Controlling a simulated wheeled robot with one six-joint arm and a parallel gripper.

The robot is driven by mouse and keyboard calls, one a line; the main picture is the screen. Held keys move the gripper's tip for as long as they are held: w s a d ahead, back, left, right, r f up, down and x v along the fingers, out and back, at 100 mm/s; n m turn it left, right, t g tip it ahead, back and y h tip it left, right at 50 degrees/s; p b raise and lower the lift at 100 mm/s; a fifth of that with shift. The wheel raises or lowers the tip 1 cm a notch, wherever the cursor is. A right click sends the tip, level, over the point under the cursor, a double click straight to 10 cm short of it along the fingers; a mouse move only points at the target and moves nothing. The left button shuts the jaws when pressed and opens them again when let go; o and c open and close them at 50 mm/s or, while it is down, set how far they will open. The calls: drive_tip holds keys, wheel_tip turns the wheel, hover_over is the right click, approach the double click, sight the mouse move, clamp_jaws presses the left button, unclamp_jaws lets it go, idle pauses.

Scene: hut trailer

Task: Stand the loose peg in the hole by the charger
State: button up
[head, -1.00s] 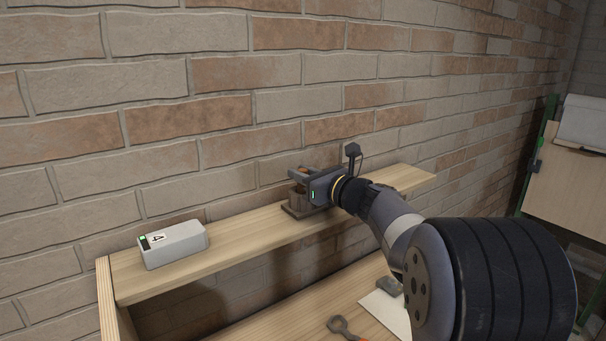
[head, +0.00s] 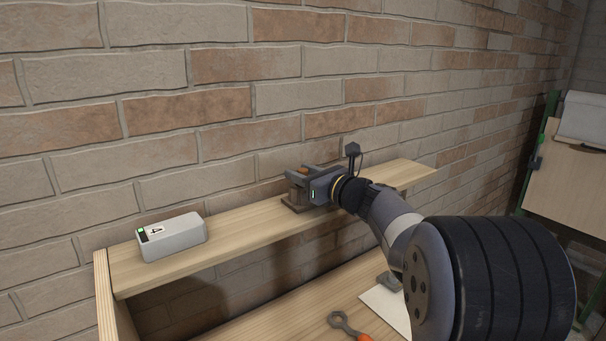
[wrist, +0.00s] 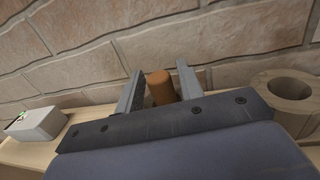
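An orange-brown round peg (wrist: 161,88) stands upright between the two fingers of my gripper (wrist: 160,75) in the wrist view. The fingers are very close to its sides; I cannot tell whether they press on it. In the head view, my gripper (head: 303,172) is over a brown wooden holder (head: 296,203) on the shelf, and a bit of the orange peg (head: 303,170) shows between the fingers. The peg's lower end is hidden. A round wooden socket with an empty hole (wrist: 291,86) is right of my gripper in the wrist view. The white charger (head: 172,237) sits to the left.
The narrow wooden shelf (head: 244,222) runs along a brick wall (head: 200,110) close behind my gripper. It is clear between charger and holder. A wrench-like tool with an orange handle (head: 345,325) and a white sheet (head: 388,305) lie on the surface below.

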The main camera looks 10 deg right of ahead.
drive_tip(key=shift+o, duration=0.9)
drive_tip(key=b+v, duration=0.2)
drive_tip(key=v, duration=0.8)
drive_tip(key=shift+s+d, duration=0.2)
drive_tip(key=shift+s, duration=0.15)
drive_tip(key=shift+w, duration=0.1)
drive_tip(key=p+x, duration=0.2)
drive_tip(key=x, duration=0.9)
drive_tip(key=shift+r, duration=0.25)
drive_tip(key=shift+s+d+f, duration=0.1)
drive_tip(key=shift+s+f, duration=0.05)
drive_tip(key=shift+s, duration=0.1)
